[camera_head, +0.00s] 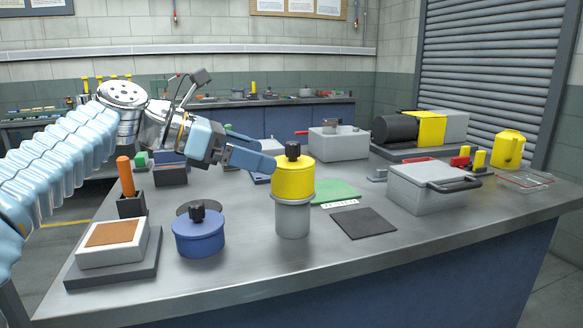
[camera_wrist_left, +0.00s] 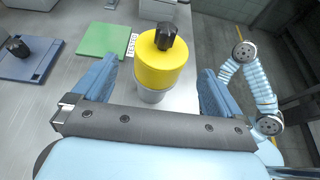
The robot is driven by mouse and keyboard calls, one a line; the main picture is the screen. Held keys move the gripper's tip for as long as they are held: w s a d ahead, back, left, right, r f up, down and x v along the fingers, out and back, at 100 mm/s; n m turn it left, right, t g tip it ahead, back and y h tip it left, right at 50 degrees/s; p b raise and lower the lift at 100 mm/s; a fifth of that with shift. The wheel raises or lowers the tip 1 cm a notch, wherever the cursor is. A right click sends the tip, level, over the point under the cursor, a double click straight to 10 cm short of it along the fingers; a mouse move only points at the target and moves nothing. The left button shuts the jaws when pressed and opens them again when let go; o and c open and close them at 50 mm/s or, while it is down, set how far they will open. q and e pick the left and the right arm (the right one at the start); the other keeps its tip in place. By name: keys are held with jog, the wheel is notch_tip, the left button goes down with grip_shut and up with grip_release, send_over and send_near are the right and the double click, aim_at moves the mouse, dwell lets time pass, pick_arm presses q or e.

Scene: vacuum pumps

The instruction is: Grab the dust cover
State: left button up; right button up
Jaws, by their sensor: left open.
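The likely dust cover is a yellow round cap (camera_head: 293,180) with a black knob, sitting upright on a grey cylinder (camera_head: 292,222) near the table's front middle. It also shows in the left wrist view as the yellow cap (camera_wrist_left: 162,72), centred between my fingers. My left gripper (camera_head: 272,162) is open, coming in from the left at the height of the cap's upper part. In the wrist view, the two blue fingers of my left gripper (camera_wrist_left: 158,80) stand apart on either side of the cap, with a gap on both sides. My right gripper is not in view.
A blue lidded pot (camera_head: 198,235) stands left of the cylinder. A dark square mat (camera_head: 364,223) and a green mat (camera_head: 336,191) lie to its right. A grey box with a handle (camera_head: 425,194) is further right. The front edge around the cylinder is clear.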

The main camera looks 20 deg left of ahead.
aim_at(286, 160)
pick_arm(q)
jog(key=x, duration=0.7)
jog(key=shift+w+d+r, duration=0.1)
jog(key=shift+d+r, duration=0.05)
jog(key=shift+d, duration=0.25)
jog(key=c, duration=0.9)
